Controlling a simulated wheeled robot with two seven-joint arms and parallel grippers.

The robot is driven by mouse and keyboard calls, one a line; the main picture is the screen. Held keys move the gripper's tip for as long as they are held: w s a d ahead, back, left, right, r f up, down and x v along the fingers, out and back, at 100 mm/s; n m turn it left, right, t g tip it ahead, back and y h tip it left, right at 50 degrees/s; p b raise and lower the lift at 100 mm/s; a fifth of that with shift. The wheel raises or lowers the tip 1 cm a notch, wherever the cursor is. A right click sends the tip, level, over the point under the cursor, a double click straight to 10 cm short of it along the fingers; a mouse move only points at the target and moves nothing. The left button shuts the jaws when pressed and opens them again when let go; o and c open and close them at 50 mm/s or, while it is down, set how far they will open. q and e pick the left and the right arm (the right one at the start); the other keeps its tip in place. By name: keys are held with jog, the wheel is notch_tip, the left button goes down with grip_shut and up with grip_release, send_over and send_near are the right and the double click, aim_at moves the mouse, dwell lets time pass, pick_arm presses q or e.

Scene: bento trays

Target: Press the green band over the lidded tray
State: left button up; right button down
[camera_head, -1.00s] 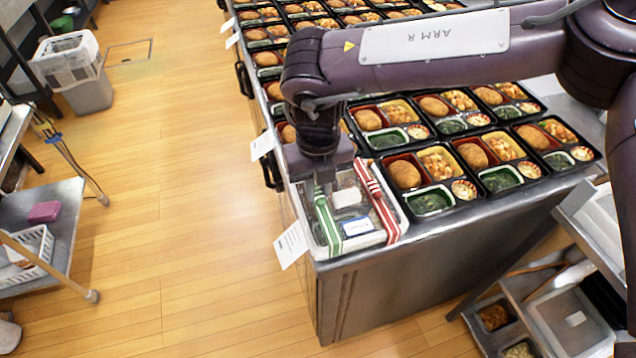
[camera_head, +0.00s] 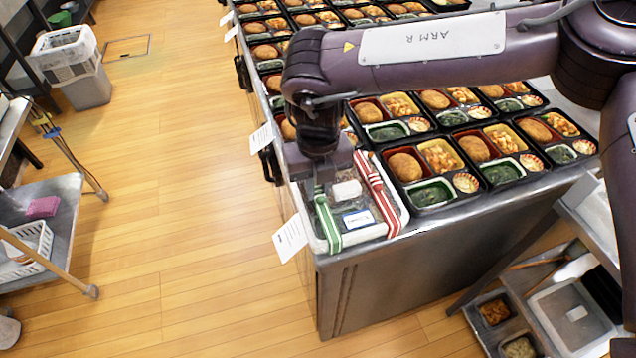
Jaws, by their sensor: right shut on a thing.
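The lidded tray (camera_head: 357,237) sits at the near left corner of the steel counter, with a clear lid and pale rim. A green and white striped band (camera_head: 328,224) lies along its left side, and a red and white striped band (camera_head: 378,194) crosses its right side. My right gripper (camera_head: 322,190) points down at the far end of the green band, at the tray's left. Its fingers are partly hidden by its own wrist. They look closed and touch or nearly touch the band. My left gripper is not in view.
Open bento trays (camera_head: 436,194) full of food stand close to the right and behind on the counter (camera_head: 430,240). A paper tag (camera_head: 290,240) hangs off the counter's left edge. The floor to the left is clear, up to a side cart (camera_head: 62,215).

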jog(key=shift+f, duration=0.1)
dwell(0.3)
jog(key=c, duration=0.7)
grip_release()
jog(key=shift+r+p, duration=3.2)
jog(key=shift+r, duration=0.85)
jog(key=shift+c, duration=0.5)
